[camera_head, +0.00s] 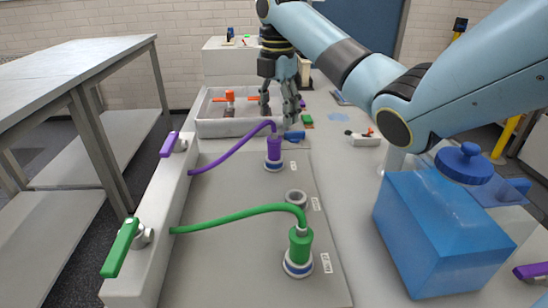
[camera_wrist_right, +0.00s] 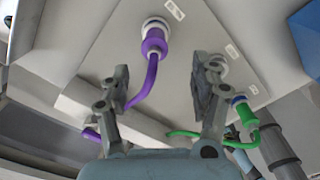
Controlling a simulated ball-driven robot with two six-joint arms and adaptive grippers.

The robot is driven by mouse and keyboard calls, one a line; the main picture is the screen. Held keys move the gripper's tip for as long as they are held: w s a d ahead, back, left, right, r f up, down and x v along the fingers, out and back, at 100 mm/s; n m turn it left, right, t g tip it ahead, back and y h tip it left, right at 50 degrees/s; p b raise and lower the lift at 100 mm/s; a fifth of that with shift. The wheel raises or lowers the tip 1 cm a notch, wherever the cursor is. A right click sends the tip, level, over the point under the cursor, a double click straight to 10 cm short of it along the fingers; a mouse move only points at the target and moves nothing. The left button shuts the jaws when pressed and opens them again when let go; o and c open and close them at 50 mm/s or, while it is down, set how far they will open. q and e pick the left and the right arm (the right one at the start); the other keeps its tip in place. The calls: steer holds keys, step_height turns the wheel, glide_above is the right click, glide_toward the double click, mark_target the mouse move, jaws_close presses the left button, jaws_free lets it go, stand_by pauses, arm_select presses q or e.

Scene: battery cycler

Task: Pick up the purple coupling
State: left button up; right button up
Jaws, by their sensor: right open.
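The purple coupling (camera_head: 274,152) stands upright on a blue-and-white ringed port on the grey panel (camera_head: 240,177). A purple hose (camera_head: 228,154) curves from its top toward the left. My right gripper (camera_head: 279,116) hangs fingers-down beyond and above the coupling, apart from it. In the right wrist view the open, empty fingers (camera_wrist_right: 163,84) frame the purple hose, and the purple coupling (camera_wrist_right: 154,42) shows past the tips, nearer the left finger. My left gripper is out of view.
A green coupling (camera_head: 300,246) with its green hose (camera_head: 240,216) stands at the panel's front, near an empty grey port (camera_head: 296,197). A purple-handled valve (camera_head: 172,144) and green-handled valve (camera_head: 122,246) sit left. A blue canister (camera_head: 440,235) stands right; a white bin (camera_head: 222,126) lies behind.

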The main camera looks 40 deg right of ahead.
mark_target(274, 146)
step_height(274, 146, down, 4)
steer(key=shift+f, duration=0.1)
steer(key=f, duration=0.2)
steer(key=f+b, duration=0.1)
steer(key=f, duration=0.2)
steer(key=shift+w+a+f, duration=0.1)
steer(key=shift+w+f, duration=0.2)
steer(key=shift+w, duration=0.05)
steer(key=shift+c, duration=0.5)
jaws_close()
